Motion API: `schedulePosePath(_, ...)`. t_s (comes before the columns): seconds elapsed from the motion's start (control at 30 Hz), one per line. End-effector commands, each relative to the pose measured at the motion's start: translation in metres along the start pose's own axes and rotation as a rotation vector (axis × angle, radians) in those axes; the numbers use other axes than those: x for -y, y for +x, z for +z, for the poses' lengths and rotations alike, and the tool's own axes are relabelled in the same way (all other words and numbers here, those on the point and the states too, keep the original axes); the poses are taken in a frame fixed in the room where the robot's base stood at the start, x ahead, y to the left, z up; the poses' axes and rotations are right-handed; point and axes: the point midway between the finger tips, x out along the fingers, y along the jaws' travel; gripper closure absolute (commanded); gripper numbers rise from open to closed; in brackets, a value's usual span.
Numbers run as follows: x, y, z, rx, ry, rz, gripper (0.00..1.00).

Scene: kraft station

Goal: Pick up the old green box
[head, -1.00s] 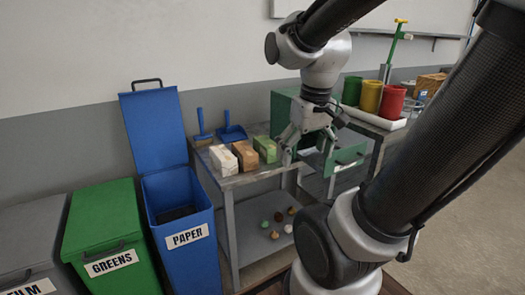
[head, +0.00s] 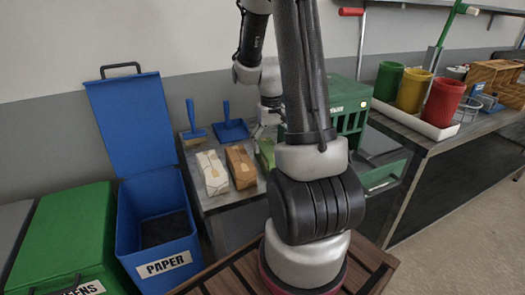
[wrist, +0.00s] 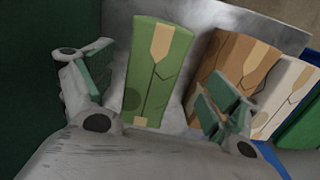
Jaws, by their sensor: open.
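The old green box (wrist: 158,70) stands on the grey metal table between my open fingers in the wrist view, with tan tape strips and a dark round stain. My gripper (wrist: 155,95) is open and empty, one finger to each side of the box. In the head view the green box (head: 266,153) is mostly hidden behind my arm, and only a strip of it shows. My gripper's fingers there (head: 264,132) are partly hidden by my arm.
A brown box (head: 241,166) and a cream box (head: 213,172) stand left of the green box; in the wrist view the brown box is close beside my right finger. A green cabinet (head: 345,105) stands right. A blue PAPER bin (head: 160,228) is open at left.

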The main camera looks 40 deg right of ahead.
Motion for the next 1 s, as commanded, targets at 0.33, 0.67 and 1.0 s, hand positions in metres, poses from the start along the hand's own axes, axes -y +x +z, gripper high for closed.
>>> schedulePosePath(0.33,-0.001,0.016,-0.019,-0.064,-0.013,0.003,0.11)
schedulePosePath(0.67,-0.006,0.064,-0.019,-0.062,-0.014,0.003,0.11)
schedulePosePath(1.0,-0.006,0.074,-0.021,-0.066,-0.014,0.003,0.11)
